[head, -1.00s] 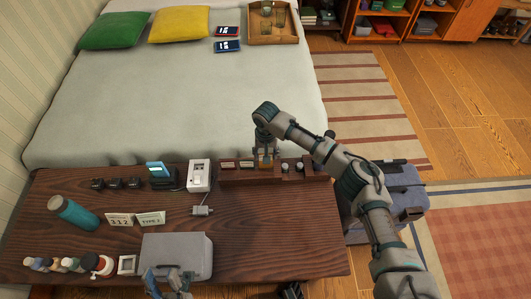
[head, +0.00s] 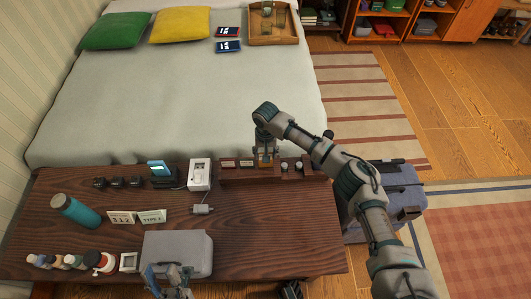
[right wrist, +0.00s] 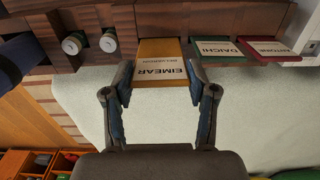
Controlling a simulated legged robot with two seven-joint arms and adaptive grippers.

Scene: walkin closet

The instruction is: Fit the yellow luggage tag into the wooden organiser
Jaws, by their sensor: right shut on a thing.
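The yellow luggage tag (right wrist: 160,49), lettered EIMEAR, is between the fingertips of my right gripper (right wrist: 160,84) in the right wrist view. Its far end meets the wooden organiser (right wrist: 112,18); I cannot tell how deep it sits. A green tag (right wrist: 217,48) and a red tag (right wrist: 262,49) sit in the organiser beside it. In the head view my right gripper (head: 264,156) reaches down over the organiser (head: 228,177) and mostly hides the yellow tag. My left gripper (head: 168,279) is open at the bottom edge, near the grey case.
The grey case (head: 178,252) lies at the table's front. A white device (head: 199,174) stands just left of the organiser, with a small grey adapter (head: 203,209) before it. The bed (head: 190,95) is behind.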

